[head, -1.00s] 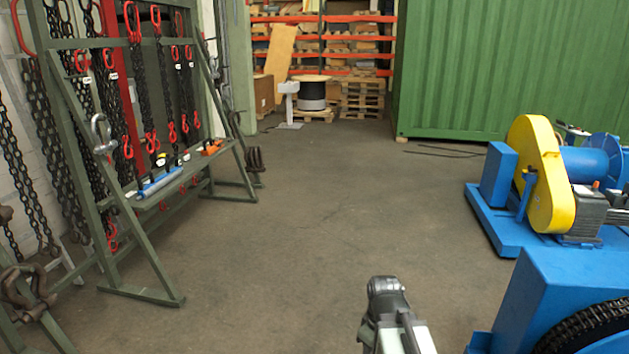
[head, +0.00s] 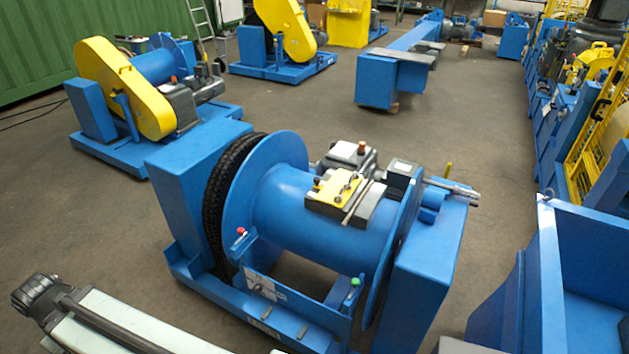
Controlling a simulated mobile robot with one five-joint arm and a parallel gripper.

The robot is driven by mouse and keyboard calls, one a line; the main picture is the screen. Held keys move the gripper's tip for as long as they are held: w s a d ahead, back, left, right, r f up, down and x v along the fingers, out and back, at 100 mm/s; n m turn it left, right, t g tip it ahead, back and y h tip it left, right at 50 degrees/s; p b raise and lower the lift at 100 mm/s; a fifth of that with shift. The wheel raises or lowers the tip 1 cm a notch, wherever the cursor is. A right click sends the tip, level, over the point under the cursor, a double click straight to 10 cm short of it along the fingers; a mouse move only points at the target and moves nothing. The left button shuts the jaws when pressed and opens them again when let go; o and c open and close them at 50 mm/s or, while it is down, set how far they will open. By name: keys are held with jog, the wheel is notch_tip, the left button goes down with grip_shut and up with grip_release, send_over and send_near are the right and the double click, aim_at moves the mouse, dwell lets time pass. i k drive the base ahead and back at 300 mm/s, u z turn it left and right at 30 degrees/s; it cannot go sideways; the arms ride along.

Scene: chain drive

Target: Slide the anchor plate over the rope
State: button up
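A blue winch drum (head: 270,210) lies across its blue frame in the middle of the head view. On top of it sits a yellow plate (head: 330,196) with several small bolts or knobs, at the edge of a dark grey block; it may be the anchor plate. A thin grey rod or rope end (head: 357,200) lies along the right of this plate; I cannot tell whether it is the rope or whether the plate covers it. My arm shows at the lower left, well apart from the drum. My gripper's fingers are not visible.
A dark chain (head: 219,205) runs round the drum's left rim. A blue open bin (head: 590,240) stands close at the right. Another winch with a yellow guard (head: 125,92) stands back left. Grey floor (head: 290,110) is clear behind the drum.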

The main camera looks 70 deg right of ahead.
aim_at(328, 193)
jog(key=z, duration=2.1)
jog(key=k, duration=1.35)
jog(key=u, duration=0.1)
jog(key=i, duration=1.85)
jog(key=u, duration=0.8)
